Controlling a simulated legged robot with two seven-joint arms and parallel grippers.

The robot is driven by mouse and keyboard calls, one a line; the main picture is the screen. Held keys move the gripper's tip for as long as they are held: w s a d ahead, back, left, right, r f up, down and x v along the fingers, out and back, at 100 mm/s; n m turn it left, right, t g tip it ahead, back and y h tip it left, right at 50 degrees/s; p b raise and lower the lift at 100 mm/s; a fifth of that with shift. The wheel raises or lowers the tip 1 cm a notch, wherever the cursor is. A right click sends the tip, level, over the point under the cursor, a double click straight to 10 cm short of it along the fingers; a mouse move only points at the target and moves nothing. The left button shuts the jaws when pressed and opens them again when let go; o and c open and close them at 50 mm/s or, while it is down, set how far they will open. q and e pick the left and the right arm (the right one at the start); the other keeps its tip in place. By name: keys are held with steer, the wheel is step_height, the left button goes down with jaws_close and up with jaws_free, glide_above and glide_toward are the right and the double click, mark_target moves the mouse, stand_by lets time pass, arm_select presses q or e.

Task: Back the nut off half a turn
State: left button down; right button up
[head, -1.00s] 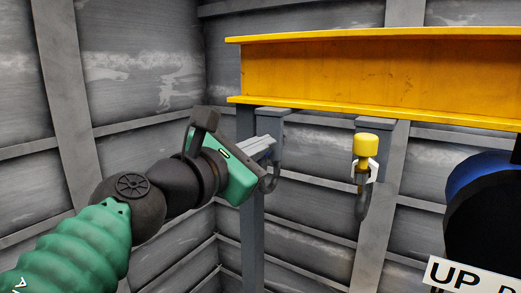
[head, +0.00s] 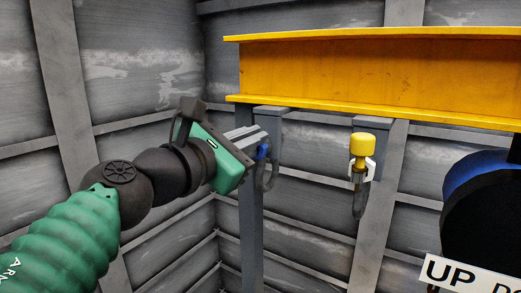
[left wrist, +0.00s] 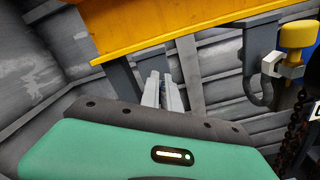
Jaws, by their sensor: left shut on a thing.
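My left gripper (head: 258,146) is at the left hook (head: 266,178) under the yellow beam, in the head view. In the left wrist view the fingers (left wrist: 163,88) point away at the hanger and the blue piece does not show. My right gripper is not in view.
A yellow beam (head: 370,75) runs above the hooks. A second hook (head: 359,200) carries a yellow cap (head: 362,145) and white bracket to the right. A dark drum with a blue band (head: 485,215) and a lettered sign (head: 470,272) fill the right. Chain (left wrist: 295,130) hangs in the wrist view.

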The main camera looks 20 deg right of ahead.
arm_select(q)
steer(key=shift+w+a+f, duration=0.1)
steer(key=shift+w+a, duration=0.1)
steer(key=shift+w, duration=0.1)
